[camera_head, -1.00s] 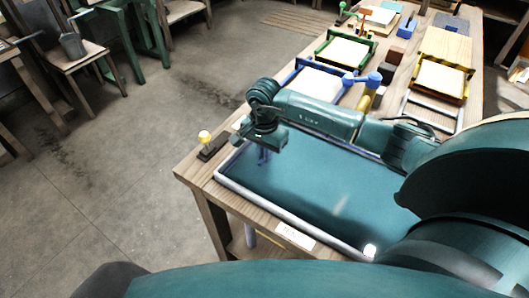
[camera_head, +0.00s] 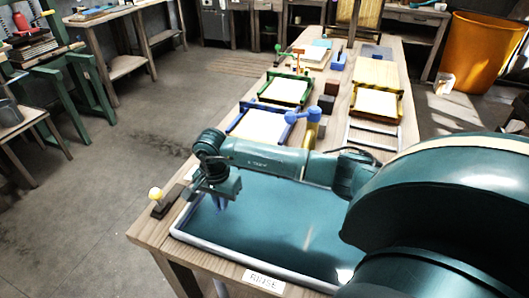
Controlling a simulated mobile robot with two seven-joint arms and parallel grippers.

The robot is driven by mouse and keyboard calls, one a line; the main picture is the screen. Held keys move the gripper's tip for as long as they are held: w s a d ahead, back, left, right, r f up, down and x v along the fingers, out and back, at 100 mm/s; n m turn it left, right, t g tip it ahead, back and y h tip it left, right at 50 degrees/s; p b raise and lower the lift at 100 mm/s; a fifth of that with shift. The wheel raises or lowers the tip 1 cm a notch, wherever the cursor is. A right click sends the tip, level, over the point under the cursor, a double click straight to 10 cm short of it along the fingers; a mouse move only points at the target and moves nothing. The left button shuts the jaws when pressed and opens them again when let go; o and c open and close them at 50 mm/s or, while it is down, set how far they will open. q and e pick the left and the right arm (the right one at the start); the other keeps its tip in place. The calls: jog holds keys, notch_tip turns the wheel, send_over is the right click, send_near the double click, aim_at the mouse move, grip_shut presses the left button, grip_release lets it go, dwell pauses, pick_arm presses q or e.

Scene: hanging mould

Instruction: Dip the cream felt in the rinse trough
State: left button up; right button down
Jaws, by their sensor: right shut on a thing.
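The rinse trough (camera_head: 300,208) is a wide tray with a pale rim and dark teal water, on the near end of the table. A "RINSE" label (camera_head: 263,280) is on the table's front edge. My right gripper (camera_head: 220,203) points down over the left end of the trough, its fingertips at or just above the water. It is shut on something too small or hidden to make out. I cannot pick out the cream felt for certain. Pale sheets lie in the blue frame (camera_head: 232,124), the green frame (camera_head: 264,86) and the yellow frame (camera_head: 402,90). My left gripper is out of view.
A dark block with a yellow knob (camera_head: 156,196) stands at the table's left corner. A blue-ended roller (camera_head: 306,118) and dark blocks (camera_head: 326,103) stand behind the trough. An orange bin (camera_head: 478,55) is at the far right. The floor at left is open.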

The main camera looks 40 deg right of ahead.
jog(key=shift+w+a+f+b, duration=0.1)
jog(key=shift+w+a+b, duration=0.15)
jog(key=shift+w+b, duration=0.25)
jog(key=shift+w+a+f+b, duration=0.1)
jog(key=shift+w+a+b, duration=0.1)
jog(key=shift+w+b, duration=0.25)
jog(key=shift+w+a+r, duration=0.2)
jog(key=shift+w+a, duration=0.05)
jog(key=shift+w, duration=0.15)
jog(key=shift+s+d+r, duration=0.1)
jog(key=shift+s+d, duration=0.3)
jog(key=shift+s, duration=0.25)
jog(key=shift+s+d+p, duration=0.35)
jog(key=shift+s+p, duration=0.15)
jog(key=shift+s, duration=0.25)
jog(key=shift+w+a, duration=0.1)
jog(key=shift+w, duration=0.05)
